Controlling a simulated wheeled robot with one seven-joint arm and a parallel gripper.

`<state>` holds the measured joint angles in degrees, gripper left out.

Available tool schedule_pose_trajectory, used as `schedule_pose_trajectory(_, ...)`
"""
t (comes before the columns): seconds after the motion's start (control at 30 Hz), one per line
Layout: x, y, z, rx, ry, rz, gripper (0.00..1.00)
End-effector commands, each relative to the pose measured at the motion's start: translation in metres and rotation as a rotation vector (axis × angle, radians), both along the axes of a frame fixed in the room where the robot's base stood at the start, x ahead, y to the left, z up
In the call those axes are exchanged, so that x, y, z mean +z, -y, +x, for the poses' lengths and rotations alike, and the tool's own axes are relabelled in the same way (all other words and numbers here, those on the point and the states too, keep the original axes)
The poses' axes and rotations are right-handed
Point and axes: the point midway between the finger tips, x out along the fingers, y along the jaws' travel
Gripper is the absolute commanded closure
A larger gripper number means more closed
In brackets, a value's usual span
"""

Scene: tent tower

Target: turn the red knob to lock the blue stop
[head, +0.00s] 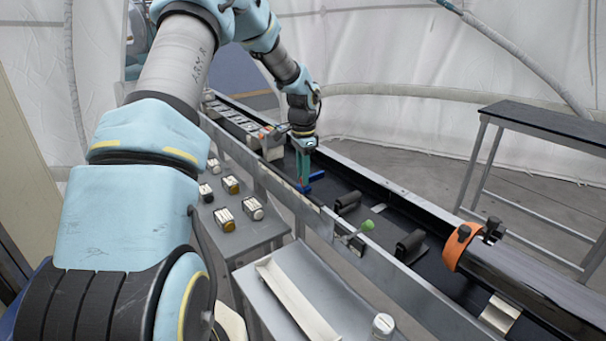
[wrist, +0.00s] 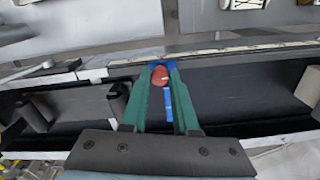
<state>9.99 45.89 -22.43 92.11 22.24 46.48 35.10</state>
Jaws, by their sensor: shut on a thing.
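The red knob (wrist: 160,75) shows in the wrist view between the tips of my gripper (wrist: 159,73), whose green fingers are shut on it. The blue stop (wrist: 169,103) lies under and around the knob, partly covered by the fingers. In the head view my gripper (head: 303,184) points down into the long dark channel, and the blue stop (head: 316,176) shows beside the fingertips. The knob is hidden in the head view.
The channel (head: 380,205) has metal side walls close to my gripper. Dark cradles (head: 348,202) stand inside it, and a green-tipped lever (head: 367,225) sits on the near wall. An orange clamp (head: 457,247) holds a dark tube at right. Small blocks stand on a grey table (head: 240,237).

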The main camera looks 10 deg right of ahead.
Motion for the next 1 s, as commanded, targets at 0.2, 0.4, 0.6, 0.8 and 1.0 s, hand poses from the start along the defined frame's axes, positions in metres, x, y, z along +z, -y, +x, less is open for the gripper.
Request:
schedule_pose_trajectory(0.2, 0.001, 0.002, 0.001, 0.000, 0.003, -0.003, 0.56)
schedule_pose_trajectory(0.4, 0.001, 0.001, 0.000, 0.000, 0.001, -0.002, 0.42)
schedule_pose_trajectory(0.6, 0.001, 0.001, 0.000, 0.001, 0.001, -0.001, 0.42)
schedule_pose_trajectory(0.8, 0.023, 0.001, 0.001, 0.000, 0.005, -0.002, 0.42)
schedule_pose_trajectory(1.0, 0.063, 0.001, 0.001, 0.001, 0.006, -0.003, 0.42)
